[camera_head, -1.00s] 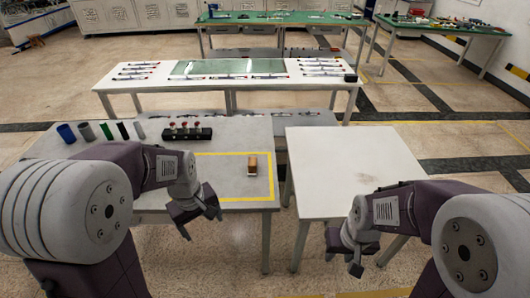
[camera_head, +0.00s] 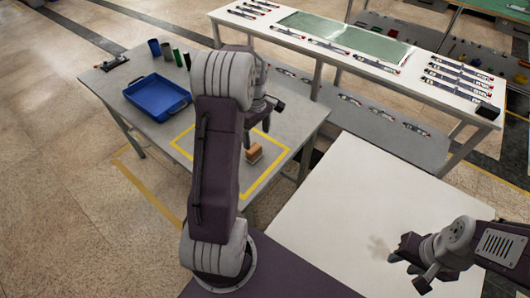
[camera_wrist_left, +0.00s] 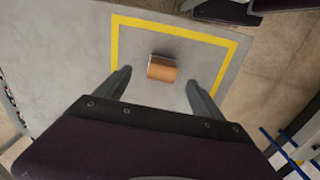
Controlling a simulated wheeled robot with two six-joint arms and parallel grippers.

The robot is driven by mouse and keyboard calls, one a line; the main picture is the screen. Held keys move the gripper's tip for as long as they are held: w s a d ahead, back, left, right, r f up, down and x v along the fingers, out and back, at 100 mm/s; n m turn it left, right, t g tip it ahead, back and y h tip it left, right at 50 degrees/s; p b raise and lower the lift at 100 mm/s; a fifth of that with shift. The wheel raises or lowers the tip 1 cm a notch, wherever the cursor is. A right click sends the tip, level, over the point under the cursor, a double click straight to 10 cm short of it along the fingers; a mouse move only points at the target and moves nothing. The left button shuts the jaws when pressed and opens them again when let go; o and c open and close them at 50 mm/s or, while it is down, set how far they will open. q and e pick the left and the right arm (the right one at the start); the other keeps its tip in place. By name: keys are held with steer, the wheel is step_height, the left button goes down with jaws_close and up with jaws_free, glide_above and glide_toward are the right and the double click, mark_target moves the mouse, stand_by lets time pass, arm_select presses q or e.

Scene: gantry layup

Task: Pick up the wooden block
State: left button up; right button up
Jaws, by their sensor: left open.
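The wooden block (camera_head: 254,153) lies on the grey table inside a yellow taped outline. It also shows in the left wrist view (camera_wrist_left: 162,69), near the top middle, beyond the fingers. My left gripper (camera_wrist_left: 157,83) is open and empty, its two fingers spread to either side of the block's line and apart from it. In the head view my left gripper (camera_head: 270,108) is mostly hidden behind its own arm, above the table. My right gripper (camera_head: 407,270) hangs over the white table at the right; its jaw opening is unclear.
A blue tray (camera_head: 157,97) stands on the grey table (camera_head: 125,80) left of the outline, with several cylinders behind it. The white table (camera_head: 340,205) at right looks bare. A long white table (camera_head: 345,62) with tools stands behind. A gap separates the tables.

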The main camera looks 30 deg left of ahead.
mark_target(253, 149)
arm_select(q)
steer(key=shift+s+a+f, duration=0.4)
steer(key=shift+s+a, duration=0.25)
steer(key=shift+a, duration=0.1)
steer(key=f, duration=0.2)
steer(key=w+d+f, duration=0.1)
steer(key=f, duration=0.4)
steer(key=shift+s+a+f, duration=0.15)
steer(key=shift+s+a, duration=0.2)
steer(key=shift+w+f, duration=0.2)
steer(key=shift+f, duration=0.3)
steer(key=shift+r, duration=0.1)
steer(key=c, duration=1.5)
steer(key=shift+r, duration=0.15)
